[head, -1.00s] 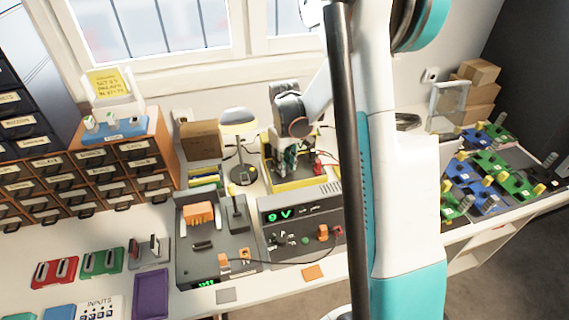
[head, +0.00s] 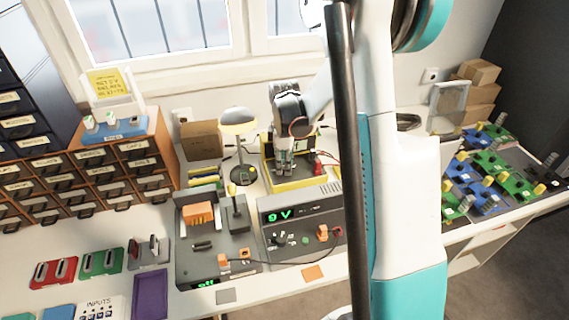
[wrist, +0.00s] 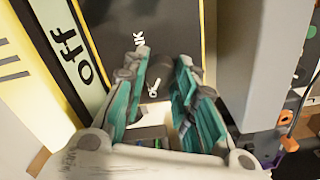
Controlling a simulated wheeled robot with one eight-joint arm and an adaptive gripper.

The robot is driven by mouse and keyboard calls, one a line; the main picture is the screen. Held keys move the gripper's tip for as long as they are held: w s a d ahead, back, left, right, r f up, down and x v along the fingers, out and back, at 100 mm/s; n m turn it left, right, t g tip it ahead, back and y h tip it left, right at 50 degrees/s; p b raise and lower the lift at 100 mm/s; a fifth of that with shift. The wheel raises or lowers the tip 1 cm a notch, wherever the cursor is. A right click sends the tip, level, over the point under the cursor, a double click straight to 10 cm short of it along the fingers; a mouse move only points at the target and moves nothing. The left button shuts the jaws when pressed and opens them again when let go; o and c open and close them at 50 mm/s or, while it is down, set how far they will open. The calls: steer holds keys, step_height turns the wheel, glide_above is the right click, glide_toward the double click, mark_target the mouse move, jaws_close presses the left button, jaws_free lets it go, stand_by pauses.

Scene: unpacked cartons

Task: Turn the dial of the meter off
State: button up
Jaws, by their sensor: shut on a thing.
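The meter is a black-faced box with a yellow rim (head: 297,184), standing at the back of the bench in the head view. In the wrist view its black face (wrist: 115,22) fills the top middle, and its pale green display (wrist: 72,45) reads "off". The black dial (wrist: 157,77) sits between my fingertips, partly hidden by them. My gripper (wrist: 158,82) is shut on this dial. In the head view my gripper (head: 285,172) reaches down onto the meter from above and covers much of its face.
A grey power supply (head: 300,205) showing "9 V" stands just in front of the meter. A desk lamp (head: 240,145) stands close on the left. A grey unit with an orange block (head: 199,213) is at front left. Green and blue boards lie far right.

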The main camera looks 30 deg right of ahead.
stand_by(0.3)
steer(key=o, duration=1.1)
step_height(320, 180, up, 12)
stand_by(0.5)
